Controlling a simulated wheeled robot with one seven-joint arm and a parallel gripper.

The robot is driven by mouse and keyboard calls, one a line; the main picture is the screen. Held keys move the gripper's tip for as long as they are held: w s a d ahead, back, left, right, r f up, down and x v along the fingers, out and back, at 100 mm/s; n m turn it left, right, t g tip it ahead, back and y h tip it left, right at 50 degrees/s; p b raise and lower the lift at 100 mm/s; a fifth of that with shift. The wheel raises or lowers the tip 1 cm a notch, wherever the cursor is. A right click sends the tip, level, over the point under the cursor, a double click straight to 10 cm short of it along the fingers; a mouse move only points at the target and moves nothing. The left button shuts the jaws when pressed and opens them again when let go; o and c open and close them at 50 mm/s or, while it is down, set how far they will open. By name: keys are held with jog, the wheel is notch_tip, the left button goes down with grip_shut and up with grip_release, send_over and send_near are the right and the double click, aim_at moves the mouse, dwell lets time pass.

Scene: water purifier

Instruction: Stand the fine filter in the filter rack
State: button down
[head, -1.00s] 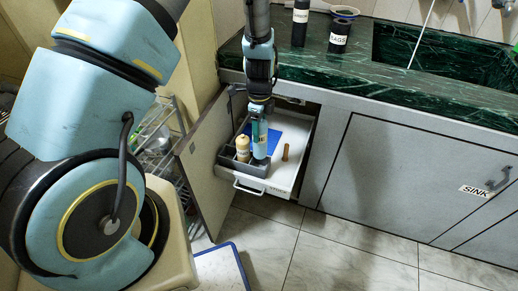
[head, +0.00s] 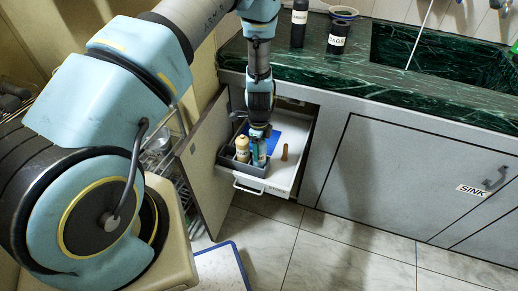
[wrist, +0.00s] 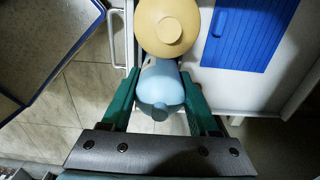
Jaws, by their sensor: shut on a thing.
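The light-blue cartridge, which I take to be the fine filter (head: 262,153), is upright at the right end of the dark grey filter rack (head: 243,168). My gripper (head: 261,133) is above it and shut on its upper part. In the wrist view, the green fingers of my gripper (wrist: 160,78) press both sides of the blue filter (wrist: 160,88). The filter's lower end is hidden behind the rack's front wall, so I cannot tell whether it touches the rack floor. A cream filter (head: 242,149) stands in the rack just to its left; it also shows in the wrist view (wrist: 168,28).
The rack sits in a pulled-out white drawer (head: 282,182) with a blue flat piece (wrist: 246,35) and a small brown peg (head: 284,152). An open cabinet door (head: 207,165) stands at the left. The green counter (head: 320,68) overhangs behind.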

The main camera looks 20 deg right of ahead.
jog(key=shift+f, duration=0.15)
jog(key=shift+c, duration=0.7)
grip_release()
notch_tip(320, 180, up, 12)
jog(key=shift+r+b, duration=0.25)
jog(key=shift+b, duration=0.6)
jog(key=w+a+r+n, duration=0.3)
jog(key=a+r+n, duration=0.95)
jog(key=a, duration=0.25)
jog(key=s+a+r+n, duration=0.3)
jog(key=a+r+n, duration=0.1)
jog(key=a+n, duration=0.2)
jog(key=s+a+r+n+t, duration=0.1)
jog(key=s+a+r+n, duration=0.3)
jog(key=a+n, duration=0.3)
jog(key=shift+a+r+t, duration=0.15)
jog(key=shift+a+t, duration=0.15)
jog(key=shift+a, duration=0.8)
